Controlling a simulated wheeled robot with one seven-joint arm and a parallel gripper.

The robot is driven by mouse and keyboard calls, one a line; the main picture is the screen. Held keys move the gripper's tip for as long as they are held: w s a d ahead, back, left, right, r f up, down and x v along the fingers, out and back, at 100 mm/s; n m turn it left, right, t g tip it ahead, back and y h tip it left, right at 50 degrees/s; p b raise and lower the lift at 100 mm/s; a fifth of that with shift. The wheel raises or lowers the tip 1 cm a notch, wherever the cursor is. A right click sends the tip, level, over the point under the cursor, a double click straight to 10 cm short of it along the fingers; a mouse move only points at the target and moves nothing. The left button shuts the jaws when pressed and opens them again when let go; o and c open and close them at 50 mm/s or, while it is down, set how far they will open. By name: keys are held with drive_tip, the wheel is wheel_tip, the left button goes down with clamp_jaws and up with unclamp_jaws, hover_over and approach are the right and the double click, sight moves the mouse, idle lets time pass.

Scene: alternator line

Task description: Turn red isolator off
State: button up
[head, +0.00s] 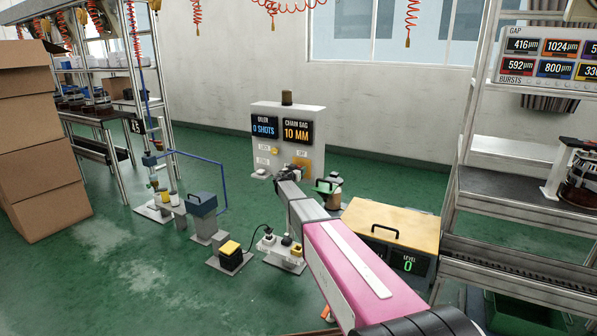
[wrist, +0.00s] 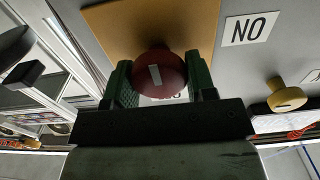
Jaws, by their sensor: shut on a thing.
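The red isolator (wrist: 160,72) is a round red knob with a pale pointer mark, on a tan plate (wrist: 130,25) on the grey panel. The mark runs nearly up and down in the wrist view. My gripper (wrist: 162,80) is shut on the knob, one green finger on each side. A white label below the knob is mostly hidden by my gripper. In the head view the tan plate (head: 304,165) shows on the panel behind my gripper (head: 285,172); the knob is hidden there.
A yellow knob (wrist: 288,96) and a sign reading "NO" (wrist: 245,28), perhaps upside down, sit right of the plate in the wrist view. The panel (head: 267,112) carries two screens. A wooden-topped box (head: 392,224) stands right; a grey pump-like unit (head: 203,212) stands left.

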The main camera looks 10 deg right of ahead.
drive_tip(key=shift+n, duration=0.3)
drive_tip(key=n, duration=0.3)
drive_tip(key=shift+a+n, duration=0.1)
drive_tip(key=shift+n, duration=0.2)
drive_tip(key=n, duration=0.4)
drive_tip(key=shift+w+f+n, duration=0.1)
drive_tip(key=shift+n, duration=0.2)
drive_tip(key=n, duration=0.4)
drive_tip(key=shift+a+n, duration=0.1)
drive_tip(key=shift+n, duration=0.2)
drive_tip(key=shift+f+n, duration=0.15)
drive_tip(key=shift+n, duration=2.05)
drive_tip(key=o, duration=0.9)
drive_tip(key=shift+a, duration=0.1)
